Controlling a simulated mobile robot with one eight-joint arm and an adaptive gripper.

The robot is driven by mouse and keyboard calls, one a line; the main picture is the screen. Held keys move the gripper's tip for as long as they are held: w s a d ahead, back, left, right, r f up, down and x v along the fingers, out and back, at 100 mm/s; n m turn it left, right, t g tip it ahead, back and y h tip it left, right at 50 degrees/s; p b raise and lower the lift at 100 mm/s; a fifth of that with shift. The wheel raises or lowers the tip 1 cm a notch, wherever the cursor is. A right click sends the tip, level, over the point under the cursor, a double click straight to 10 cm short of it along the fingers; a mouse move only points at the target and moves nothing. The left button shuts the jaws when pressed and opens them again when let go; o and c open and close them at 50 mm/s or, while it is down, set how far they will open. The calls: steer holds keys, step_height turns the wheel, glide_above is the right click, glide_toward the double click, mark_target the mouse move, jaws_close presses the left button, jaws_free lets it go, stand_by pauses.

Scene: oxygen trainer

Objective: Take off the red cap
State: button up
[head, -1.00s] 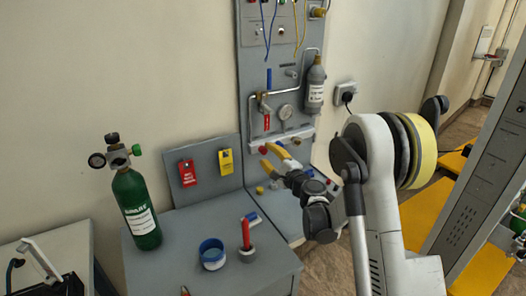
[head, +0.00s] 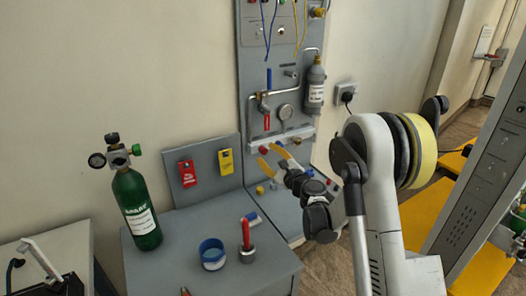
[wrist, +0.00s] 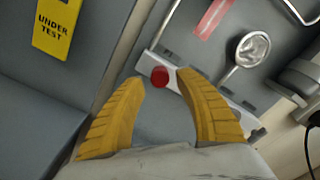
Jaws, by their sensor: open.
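The red cap (wrist: 159,76) is a small round knob on the pale rail (wrist: 178,82) low on the grey wall panel. In the head view the red cap (head: 263,150) sits at the left part of the rail, just beyond my fingertips. My gripper (head: 269,153) has yellow fingers that are spread apart and hold nothing. In the wrist view my gripper (wrist: 160,88) has the cap between and slightly beyond its fingertips, with space on both sides. I see no contact with the cap.
A gauge (head: 285,112), a red tag (head: 267,120) and a grey bottle (head: 315,88) are above the rail. Below left, a bench (head: 215,270) holds a green cylinder (head: 137,208), a blue-rimmed cup (head: 212,256) and a red-handled item (head: 246,236). A yellow tag (head: 226,161) hangs left.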

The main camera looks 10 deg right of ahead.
steer(key=shift+m, duration=0.4)
steer(key=shift+m, duration=0.5)
steer(key=shift+x, duration=1.2)
